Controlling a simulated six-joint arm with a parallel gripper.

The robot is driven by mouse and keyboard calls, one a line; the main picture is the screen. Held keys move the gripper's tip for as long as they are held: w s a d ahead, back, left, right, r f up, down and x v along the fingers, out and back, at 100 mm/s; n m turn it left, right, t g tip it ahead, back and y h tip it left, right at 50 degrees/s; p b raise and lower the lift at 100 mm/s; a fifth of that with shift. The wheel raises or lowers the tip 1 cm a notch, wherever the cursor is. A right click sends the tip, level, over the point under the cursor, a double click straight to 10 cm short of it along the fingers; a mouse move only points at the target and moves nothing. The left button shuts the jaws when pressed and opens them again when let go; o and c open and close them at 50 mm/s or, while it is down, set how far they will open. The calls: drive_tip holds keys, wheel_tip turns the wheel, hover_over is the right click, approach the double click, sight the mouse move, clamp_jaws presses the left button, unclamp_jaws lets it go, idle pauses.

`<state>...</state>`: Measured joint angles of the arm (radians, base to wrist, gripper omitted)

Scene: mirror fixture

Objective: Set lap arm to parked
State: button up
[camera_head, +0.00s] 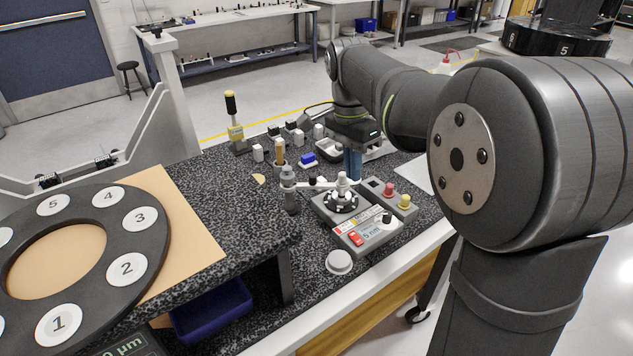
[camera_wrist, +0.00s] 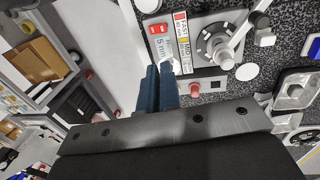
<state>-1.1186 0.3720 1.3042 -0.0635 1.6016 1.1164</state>
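The lap arm (camera_head: 318,185) is a pale bar running from a grey post (camera_head: 290,195) to over the round dark lap plate (camera_head: 340,203) of the small machine. A light upright weight or knob stands at its plate end. In the wrist view the lap arm (camera_wrist: 248,27) reaches across the plate (camera_wrist: 213,45) toward the upper right. My gripper (camera_head: 353,165) has blue fingers behind the machine in the head view. In the wrist view my gripper (camera_wrist: 160,72) points toward the control panel, its fingers close together with nothing seen held. Contact with the machine cannot be told.
The machine has a red switch (camera_head: 356,239), a red button (camera_head: 389,188), a yellow button (camera_head: 405,201) and a black knob (camera_head: 387,217). A white disc (camera_head: 339,262) lies in front. Bottles and small blocks stand behind. A numbered ring (camera_head: 146,250) is at left.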

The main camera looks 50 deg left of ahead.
drive_tip(key=o, duration=0.3)
drive_tip(key=shift+a+r, duration=0.15)
drive_tip(key=shift+a, duration=0.15)
drive_tip(key=o, duration=0.4)
drive_tip(key=a+r+n+y, duration=0.1)
drive_tip(key=a+r+n, duration=0.6)
drive_tip(key=a, duration=0.5)
drive_tip(key=shift+s+a+r+n+y, duration=0.2)
drive_tip(key=shift+s+r+n+y, duration=0.1)
drive_tip(key=shift+y, duration=0.1)
approach(313, 175)
wheel_tip(313, 175, down, 9)
drive_tip(key=shift+a+f, duration=0.1)
drive_tip(key=shift+f, duration=0.1)
clamp_jaws()
